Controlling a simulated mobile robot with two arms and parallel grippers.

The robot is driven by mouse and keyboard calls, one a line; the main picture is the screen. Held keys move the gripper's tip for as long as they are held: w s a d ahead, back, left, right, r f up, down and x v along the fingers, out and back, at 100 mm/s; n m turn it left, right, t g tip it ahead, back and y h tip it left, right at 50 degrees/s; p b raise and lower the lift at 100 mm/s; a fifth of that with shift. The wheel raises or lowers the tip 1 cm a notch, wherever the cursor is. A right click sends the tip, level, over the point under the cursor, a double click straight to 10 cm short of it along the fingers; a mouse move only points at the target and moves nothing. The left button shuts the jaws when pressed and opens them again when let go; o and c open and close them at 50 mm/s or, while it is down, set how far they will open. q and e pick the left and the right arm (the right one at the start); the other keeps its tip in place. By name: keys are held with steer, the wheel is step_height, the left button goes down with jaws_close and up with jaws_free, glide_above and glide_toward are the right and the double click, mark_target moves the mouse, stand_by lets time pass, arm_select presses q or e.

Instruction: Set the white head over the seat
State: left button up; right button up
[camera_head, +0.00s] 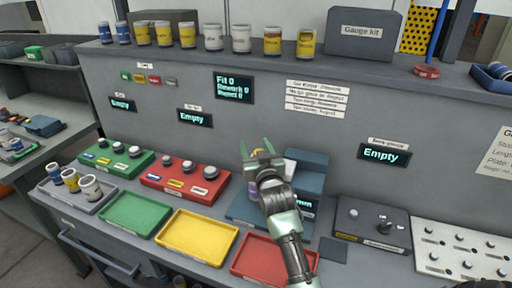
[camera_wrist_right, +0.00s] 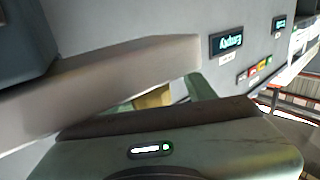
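My right gripper (camera_head: 262,152) is at the blue-grey gauge stand (camera_head: 310,163), in the middle of the bench. Its green fingers point away from me and stand apart, and a yellow thing (camera_head: 257,152) shows between them. In the right wrist view this yellow thing (camera_wrist_right: 152,98) shows beside a green finger, partly hidden by the gripper body; I cannot tell whether it is gripped. A pale grey bar (camera_wrist_right: 130,78) crosses close in front of that camera. A pale part (camera_head: 291,167) shows on the stand beside the gripper. The seat is hidden or cannot be made out. My left gripper is out of view.
Green (camera_head: 135,211), yellow (camera_head: 196,234) and red (camera_head: 262,262) trays lie empty along the front. Green (camera_head: 100,166) and red (camera_head: 160,184) racks hold capped parts behind them. A grey tray (camera_head: 60,197) holds several cylinders. A dark box with a knob (camera_head: 370,224) stands right.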

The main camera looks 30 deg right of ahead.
steer(key=shift+s+d, duration=0.1)
steer(key=shift+s, duration=0.05)
steer(key=shift+s+f, duration=0.1)
steer(key=shift+s, duration=0.15)
steer(key=b+v, duration=0.1)
steer(key=v, duration=0.6)
